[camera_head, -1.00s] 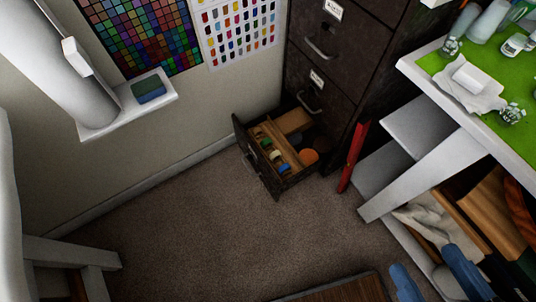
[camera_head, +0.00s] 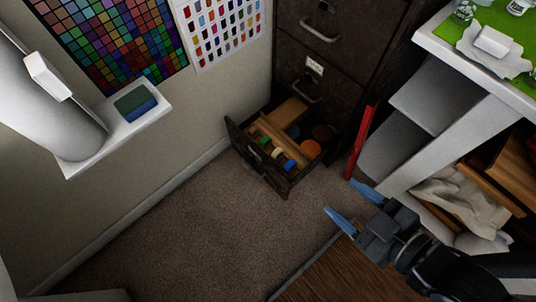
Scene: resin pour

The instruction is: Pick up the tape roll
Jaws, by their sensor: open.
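The bottom drawer (camera_head: 258,170) of a dark filing cabinet is pulled open. It holds a row of small coloured rolls, including a green one (camera_head: 264,141), a pale one (camera_head: 276,152) and a blue one (camera_head: 289,164). A round orange item (camera_head: 310,148) and a dark round item (camera_head: 323,132) lie in the drawer's right part. I cannot tell which of these is the tape roll. My gripper (camera_head: 342,198) has blue fingertips spread apart with nothing between them. It is to the right of the drawer's front, apart from it.
The dark cabinet (camera_head: 330,55) stands behind the drawer. A red upright object (camera_head: 360,143) is right of it, near my gripper. A white-edged bench with a green top (camera_head: 500,15) and shelves fills the right. Carpet (camera_head: 190,235) is clear at left. A wooden surface (camera_head: 330,275) lies below.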

